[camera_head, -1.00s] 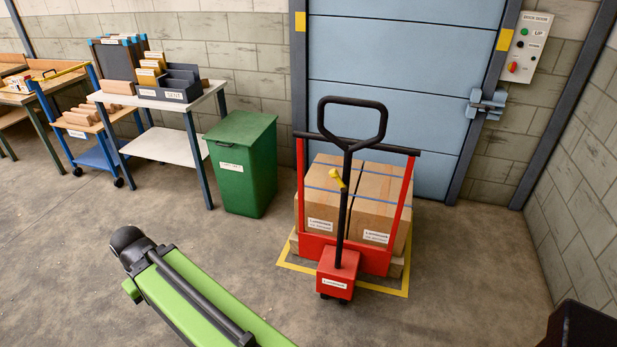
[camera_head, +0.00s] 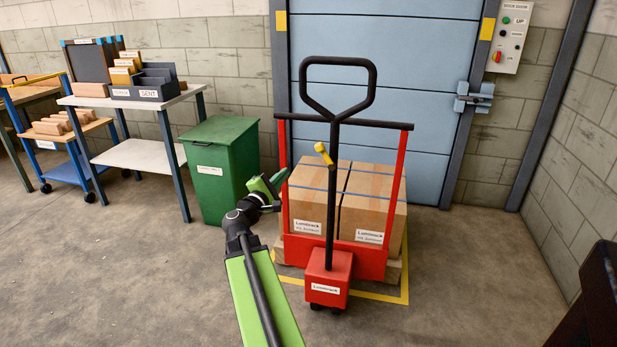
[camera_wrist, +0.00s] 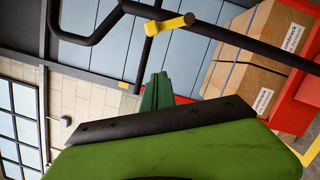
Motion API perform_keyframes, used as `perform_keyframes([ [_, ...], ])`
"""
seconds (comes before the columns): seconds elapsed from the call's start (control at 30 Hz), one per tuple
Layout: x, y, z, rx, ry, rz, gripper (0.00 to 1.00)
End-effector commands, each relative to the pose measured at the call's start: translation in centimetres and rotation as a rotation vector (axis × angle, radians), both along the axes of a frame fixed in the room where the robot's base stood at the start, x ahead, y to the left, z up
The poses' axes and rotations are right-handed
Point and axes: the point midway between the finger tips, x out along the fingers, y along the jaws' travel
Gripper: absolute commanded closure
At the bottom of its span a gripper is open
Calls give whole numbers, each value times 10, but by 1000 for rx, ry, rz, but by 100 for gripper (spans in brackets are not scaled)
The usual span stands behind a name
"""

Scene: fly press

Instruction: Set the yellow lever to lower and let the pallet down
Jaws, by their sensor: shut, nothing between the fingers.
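The yellow lever (camera_head: 323,153) sits on the black handle shaft of the red pallet truck (camera_head: 329,277). It slants up and to the left of the shaft. It also shows in the wrist view (camera_wrist: 169,24), near the top centre. The pallet (camera_head: 394,269) carries cartons (camera_head: 370,201) and stands within a yellow floor outline; whether it touches the floor I cannot tell. My gripper (camera_head: 281,181) is shut and empty, left of the shaft and lower in the picture than the lever, apart from it. In the wrist view my green gripper part fills the bottom.
A green bin (camera_head: 222,172) stands behind and left of my gripper. A white table (camera_head: 130,98) with boxes is further left. A blue door (camera_head: 385,75) closes the back, with a control box (camera_head: 510,36) on its right. The floor at front left is clear.

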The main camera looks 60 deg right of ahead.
Motion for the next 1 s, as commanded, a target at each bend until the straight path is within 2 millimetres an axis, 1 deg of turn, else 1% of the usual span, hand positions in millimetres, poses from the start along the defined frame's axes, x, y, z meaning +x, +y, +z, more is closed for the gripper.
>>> perform_keyframes([
  [0.03,-2,-3,-1,-15,17,0,100],
  [0.17,-2,-6,4,-24,26,0,100],
  [0.27,-1,-14,6,-23,25,-1,100],
  [0.37,1,-30,8,-22,24,-1,100],
  [0.6,7,-83,15,-22,23,-2,100],
  [0.73,9,-110,18,-22,23,-2,100],
  [0.8,-8,-107,29,-22,23,-3,100],
  [1.0,-25,-113,36,-21,22,-2,100],
])
